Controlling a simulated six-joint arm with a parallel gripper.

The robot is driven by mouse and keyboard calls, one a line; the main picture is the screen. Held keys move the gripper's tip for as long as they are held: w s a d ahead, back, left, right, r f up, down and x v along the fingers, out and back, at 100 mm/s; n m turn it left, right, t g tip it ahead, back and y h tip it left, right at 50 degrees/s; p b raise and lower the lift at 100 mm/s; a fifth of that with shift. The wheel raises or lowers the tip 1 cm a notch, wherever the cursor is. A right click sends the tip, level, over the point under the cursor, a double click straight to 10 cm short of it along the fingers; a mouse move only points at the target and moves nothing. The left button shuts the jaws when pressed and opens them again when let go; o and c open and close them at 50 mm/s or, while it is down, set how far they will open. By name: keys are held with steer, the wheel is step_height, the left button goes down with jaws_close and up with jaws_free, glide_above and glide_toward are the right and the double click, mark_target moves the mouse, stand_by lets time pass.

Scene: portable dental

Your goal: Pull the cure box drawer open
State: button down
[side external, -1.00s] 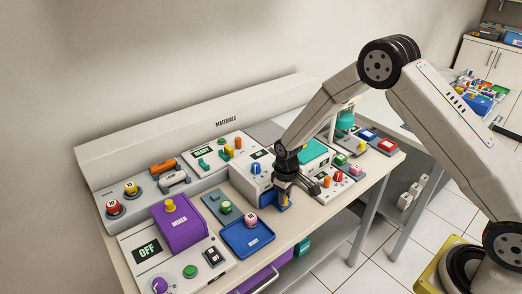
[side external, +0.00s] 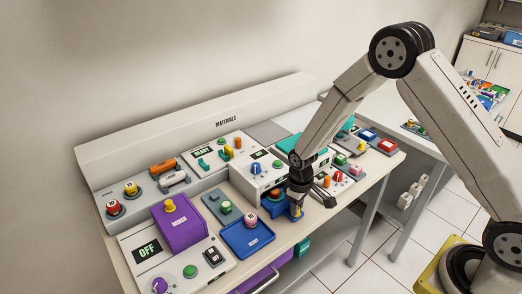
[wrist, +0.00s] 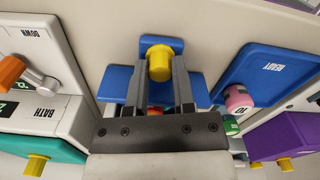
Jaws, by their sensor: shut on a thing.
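The blue drawer (wrist: 115,84) with its yellow knob (wrist: 159,62) is in the wrist view, straight ahead of the fingers. My gripper (wrist: 160,66) is shut on the yellow knob, one finger on each side of it. In the side view my gripper (side external: 296,206) points down at the front of the bench, and a little of the blue drawer and yellow knob shows beneath it.
A blue tray (side external: 240,247) with a pink knobbed jar (side external: 250,222) stands to the left of my gripper. A purple mixer (side external: 178,222) is further left. A panel with red and orange knobs (side external: 338,180) is close on the right. The bench front edge (side external: 322,221) is near.

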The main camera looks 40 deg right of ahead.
steer(key=shift+s, duration=1.95)
steer(key=shift+c, duration=2.2)
jaws_free()
steer(key=shift+r, duration=0.15)
step_height(320, 180, up, 8)
steer(key=shift+f, duration=0.25)
